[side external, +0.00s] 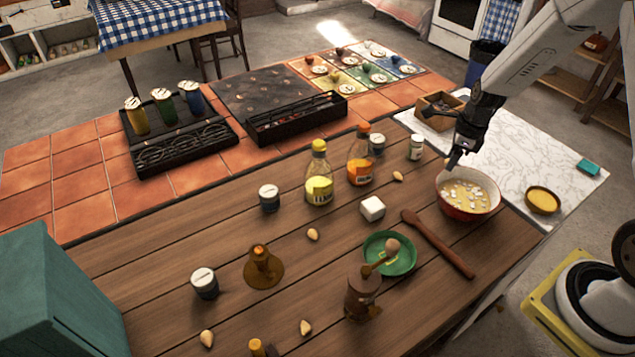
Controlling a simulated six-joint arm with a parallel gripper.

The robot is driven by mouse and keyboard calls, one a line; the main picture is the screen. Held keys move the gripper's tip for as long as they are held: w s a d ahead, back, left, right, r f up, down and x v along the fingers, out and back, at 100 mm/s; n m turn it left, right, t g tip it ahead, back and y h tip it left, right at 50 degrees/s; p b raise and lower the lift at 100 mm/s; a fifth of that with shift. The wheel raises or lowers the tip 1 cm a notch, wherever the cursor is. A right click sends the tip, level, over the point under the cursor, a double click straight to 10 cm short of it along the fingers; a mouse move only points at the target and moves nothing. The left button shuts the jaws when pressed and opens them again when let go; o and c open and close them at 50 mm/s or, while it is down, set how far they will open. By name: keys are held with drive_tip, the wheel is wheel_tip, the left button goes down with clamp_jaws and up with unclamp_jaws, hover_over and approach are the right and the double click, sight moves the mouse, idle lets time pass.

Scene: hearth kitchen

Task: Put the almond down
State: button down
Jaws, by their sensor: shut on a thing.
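My gripper (455,160) is shut just above the left rim of a red bowl (470,213), with its fingers pointing down. The almond between the fingertips is too small and too hidden to make out clearly. The bowl holds pale yellow liquid with several white pieces floating in it. Other almonds lie apart on the wooden table: one (398,176) left of the bowl, one (313,235) at mid-table, one (207,338) at the front left and one (305,327) at the front.
A wooden box (440,108) stands behind my gripper. A yellow dish (542,200) lies to the right.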

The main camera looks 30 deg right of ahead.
drive_tip(key=s+d+r+m+h, duration=0.1)
drive_tip(key=s+d+m, duration=0.6)
drive_tip(key=s+d, duration=0.6)
drive_tip(key=shift+d, duration=1.45)
hover_over(498, 170)
drive_tip(key=shift+s+a+f, duration=0.1)
drive_tip(key=shift+s+f, duration=0.05)
drive_tip(key=shift+f, duration=1.4)
drive_tip(key=shift+s+a+f, duration=0.1)
drive_tip(key=shift+s+f, duration=0.05)
drive_tip(key=shift+f, duration=1.35)
drive_tip(key=shift+s+f, duration=0.15)
drive_tip(key=shift+f, duration=1.4)
drive_tip(key=shift+w+d+f, duration=0.15)
drive_tip(key=shift+w+f, duration=0.05)
drive_tip(key=shift+f, duration=1.65)
